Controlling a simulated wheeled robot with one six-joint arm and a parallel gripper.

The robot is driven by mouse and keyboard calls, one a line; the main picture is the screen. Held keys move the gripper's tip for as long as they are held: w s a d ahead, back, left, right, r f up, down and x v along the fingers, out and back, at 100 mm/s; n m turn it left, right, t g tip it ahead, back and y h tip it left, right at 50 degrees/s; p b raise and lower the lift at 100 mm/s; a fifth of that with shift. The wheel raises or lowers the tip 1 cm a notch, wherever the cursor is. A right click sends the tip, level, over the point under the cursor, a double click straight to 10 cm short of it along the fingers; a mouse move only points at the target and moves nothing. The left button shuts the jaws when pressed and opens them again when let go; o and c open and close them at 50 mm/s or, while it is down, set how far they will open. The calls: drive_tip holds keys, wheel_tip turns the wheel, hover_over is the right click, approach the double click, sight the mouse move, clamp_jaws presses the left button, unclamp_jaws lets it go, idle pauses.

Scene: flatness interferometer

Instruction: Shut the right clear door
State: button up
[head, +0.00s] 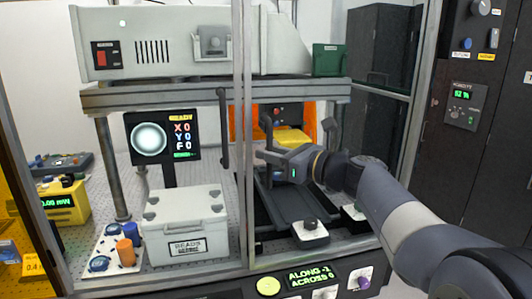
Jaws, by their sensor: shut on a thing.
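The right clear door (415,110) is a see-through panel in a grey metal frame, on the right half of the enclosure front. Its dark upright handle (268,125) is near the middle posts. My gripper (268,156) is shut on this handle, and its jaws hide the handle's middle. My arm comes in from the lower right and covers part of the door. I cannot tell whether a small gap remains at the door's edge. The left clear door's dark handle (223,128) is just left of the middle posts.
Inside are a white lidded box (186,226), a round-image screen (163,137) and a dark rail bed (300,200). A control panel (312,278) runs along the front below the doors. Dark cabinets (500,130) stand at right, and a yellow meter (62,204) at left.

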drive_tip(key=shift+o, duration=0.9)
drive_tip(key=b+v, duration=0.1)
drive_tip(key=v, duration=0.6)
drive_tip(key=d, duration=0.1)
drive_tip(key=s+d, duration=0.1)
drive_tip(key=shift+d+r, duration=0.1)
drive_tip(key=shift+d, duration=0.25)
drive_tip(key=shift+c, duration=0.9)
drive_tip(key=shift+s+a, duration=0.1)
drive_tip(key=shift+a, duration=0.1)
